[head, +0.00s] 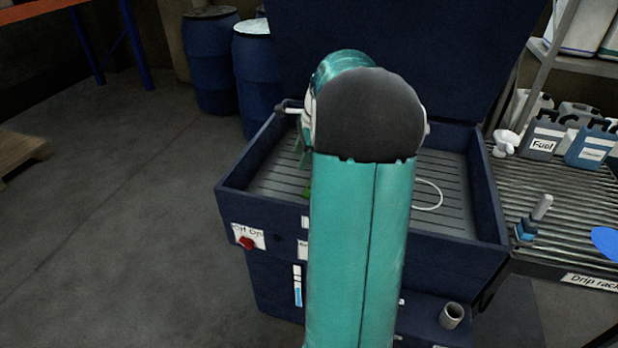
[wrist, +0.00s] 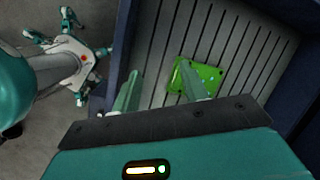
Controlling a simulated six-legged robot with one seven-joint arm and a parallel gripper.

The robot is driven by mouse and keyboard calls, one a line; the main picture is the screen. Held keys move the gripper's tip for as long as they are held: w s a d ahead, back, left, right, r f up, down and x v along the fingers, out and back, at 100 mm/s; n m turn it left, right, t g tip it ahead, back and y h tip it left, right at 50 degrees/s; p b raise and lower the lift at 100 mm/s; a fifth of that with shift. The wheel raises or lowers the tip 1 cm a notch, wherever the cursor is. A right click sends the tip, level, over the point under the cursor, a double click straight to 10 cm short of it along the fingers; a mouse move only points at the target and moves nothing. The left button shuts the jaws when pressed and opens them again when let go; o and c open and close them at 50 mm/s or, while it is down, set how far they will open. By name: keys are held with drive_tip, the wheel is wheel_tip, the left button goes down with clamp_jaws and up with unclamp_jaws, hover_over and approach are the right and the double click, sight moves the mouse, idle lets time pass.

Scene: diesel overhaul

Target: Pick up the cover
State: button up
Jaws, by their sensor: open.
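A bright green plate-like part, which looks like the cover (wrist: 209,75), lies on the slatted floor of the blue basin in the wrist view. Only a small green bit shows in the head view, beside my arm. My gripper (wrist: 159,74) is open above the basin, with nothing between its fingers. The right finger overlaps the left part of the cover in the picture; the left finger is over bare slats. I cannot tell the height between the fingers and the cover. My arm hides most of the gripper in the head view.
The blue basin (head: 455,258) has raised walls and an upright lid (head: 440,60) behind. A white hose loop (head: 436,192) lies inside at right. A drip rack (head: 575,225) with jugs stands to the right. Blue drums (head: 210,65) stand behind left.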

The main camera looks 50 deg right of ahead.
drive_tip(key=s+d+f+m, duration=0.2)
drive_tip(key=d+f+m, duration=0.1)
drive_tip(key=d, duration=0.3)
drive_tip(key=s+d+f+m, duration=0.3)
drive_tip(key=d, duration=0.2)
drive_tip(key=shift+t+y, duration=0.3)
drive_tip(key=shift+t, duration=0.1)
drive_tip(key=x, duration=0.8)
drive_tip(key=shift+d+f, duration=0.15)
drive_tip(key=shift+x, duration=2.95)
drive_tip(key=shift+d, duration=0.15)
clamp_jaws()
